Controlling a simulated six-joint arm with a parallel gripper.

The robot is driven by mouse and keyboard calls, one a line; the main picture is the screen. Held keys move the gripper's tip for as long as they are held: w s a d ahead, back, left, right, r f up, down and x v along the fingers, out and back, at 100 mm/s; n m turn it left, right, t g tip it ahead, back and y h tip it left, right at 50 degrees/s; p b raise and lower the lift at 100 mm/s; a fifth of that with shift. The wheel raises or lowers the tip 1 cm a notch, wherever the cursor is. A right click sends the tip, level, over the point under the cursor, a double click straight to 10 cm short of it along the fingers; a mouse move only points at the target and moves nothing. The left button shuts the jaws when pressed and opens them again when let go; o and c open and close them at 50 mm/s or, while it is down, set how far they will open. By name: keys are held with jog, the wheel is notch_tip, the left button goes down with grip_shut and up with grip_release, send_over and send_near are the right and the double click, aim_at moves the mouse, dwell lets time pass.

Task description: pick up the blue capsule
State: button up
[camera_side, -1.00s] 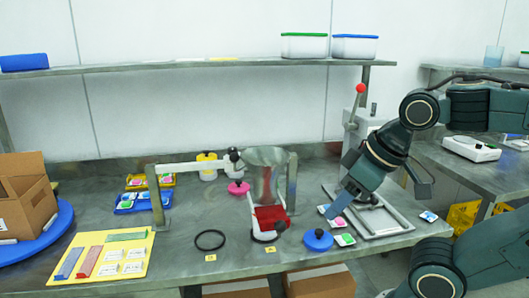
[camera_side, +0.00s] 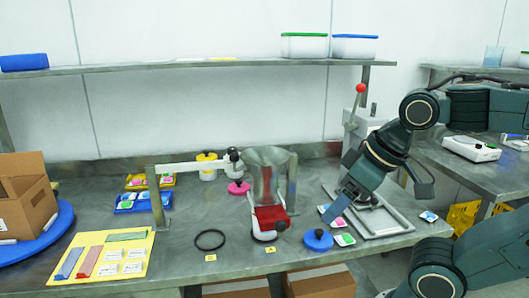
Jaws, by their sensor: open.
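A blue round piece with a small dark knob on top (camera_side: 318,239) lies on the bench near its front edge. It is the closest match to the blue capsule, but I cannot tell for sure. My gripper (camera_side: 335,213) points down and left, a little above and to the right of this piece, apart from it. The gripper's blue-grey end looks narrow from this side and the gap between its fingers is hidden. I see nothing held in it.
Small white cards with coloured spots (camera_side: 344,240) lie close to the gripper. A metal funnel (camera_side: 266,172) stands above a red-and-white holder (camera_side: 270,220) to the left. A grey tray (camera_side: 392,228) lies to the right. A black ring (camera_side: 210,240) lies on open bench.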

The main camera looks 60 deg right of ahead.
jog(key=shift+r, duration=0.15)
jog(key=w+d+r+m+g+h, duration=0.1)
jog(key=w+d+r+m+g, duration=0.1)
jog(key=w+d+r+m, duration=0.55)
jog(key=w+d+r+m+g, duration=0.1)
jog(key=w+d+m, duration=0.3)
jog(key=d, duration=0.5)
jog(key=w+d+r+m+g, duration=0.1)
jog(key=w+d+r+m, duration=0.1)
jog(key=w+d, duration=0.55)
jog(key=s+d+f+m+g+y, duration=0.1)
jog(key=s+d+f+m, duration=0.15)
jog(key=d, duration=0.55)
jog(key=s+d+f+m+g, duration=0.1)
jog(key=d+f+m, duration=0.15)
jog(key=d, duration=0.55)
notch_tip(320, 180, down, 21)
jog(key=shift+w, duration=0.15)
jog(key=shift+f, duration=0.25)
